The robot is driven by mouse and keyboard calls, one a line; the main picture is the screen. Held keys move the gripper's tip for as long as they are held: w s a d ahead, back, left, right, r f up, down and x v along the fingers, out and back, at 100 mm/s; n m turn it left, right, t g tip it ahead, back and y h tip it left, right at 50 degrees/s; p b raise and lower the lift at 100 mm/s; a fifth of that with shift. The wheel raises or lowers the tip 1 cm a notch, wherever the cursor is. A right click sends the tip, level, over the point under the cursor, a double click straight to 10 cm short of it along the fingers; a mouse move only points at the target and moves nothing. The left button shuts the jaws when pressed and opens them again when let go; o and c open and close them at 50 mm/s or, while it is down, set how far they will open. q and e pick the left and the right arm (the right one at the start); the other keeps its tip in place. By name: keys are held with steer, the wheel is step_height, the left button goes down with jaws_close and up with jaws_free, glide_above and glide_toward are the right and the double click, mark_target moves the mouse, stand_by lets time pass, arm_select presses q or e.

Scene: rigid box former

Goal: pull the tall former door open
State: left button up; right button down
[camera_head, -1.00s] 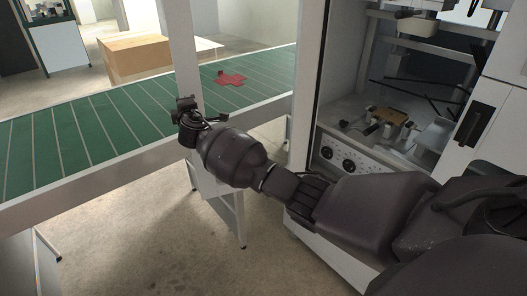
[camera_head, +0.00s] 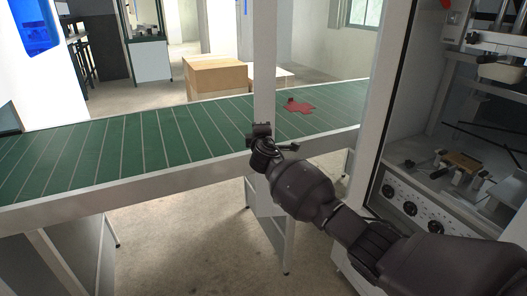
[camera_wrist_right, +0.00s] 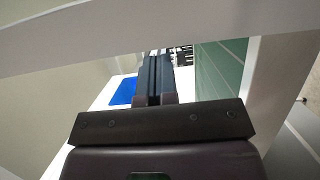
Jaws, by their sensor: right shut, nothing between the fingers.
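The tall former door is most likely the narrow white upright (camera_head: 264,70) in the head view, apart from the former's body (camera_head: 372,110) with the machine's inside exposed. I cannot tell whether a clear pane joins them. My right gripper (camera_head: 262,133) is in front of this upright, at about conveyor height. In the right wrist view my right gripper (camera_wrist_right: 153,80) has its fingers together with nothing between them. A white bar (camera_wrist_right: 150,28) crosses the top of that view. Contact between fingers and door cannot be told. My left gripper is out of view.
A green conveyor (camera_head: 90,155) with a pale rail runs behind the upright, with a red flat piece (camera_head: 300,106) on it. A cardboard box (camera_head: 222,77) stands beyond. The former's knobbed panel (camera_head: 410,207) is at right. Bare floor (camera_head: 180,250) lies below the conveyor.

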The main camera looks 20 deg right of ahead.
steer(key=s+a+r+m+y+p, duration=0.1)
steer(key=s+a+y, duration=0.15)
steer(key=s, duration=0.25)
steer(key=s+a+r+m+y+p, duration=0.1)
steer(key=s+a+y, duration=0.1)
steer(key=s+a, duration=0.3)
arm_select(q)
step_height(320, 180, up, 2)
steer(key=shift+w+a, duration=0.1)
arm_select(e)
steer(key=s+d+f+m+g, duration=0.2)
steer(key=s+f+m, duration=0.2)
steer(key=s+f, duration=0.6)
steer(key=s+d+f+m+g, duration=0.2)
steer(key=s+f, duration=0.8)
steer(key=s, duration=0.8)
steer(key=s+d+f+m+g, duration=0.2)
steer(key=s+d+f+m, duration=0.2)
steer(key=s+f, duration=0.7)
steer(key=s+m, duration=0.2)
steer(key=s, duration=0.1)
steer(key=shift+s+d, duration=0.2)
steer(key=shift+d, duration=0.05)
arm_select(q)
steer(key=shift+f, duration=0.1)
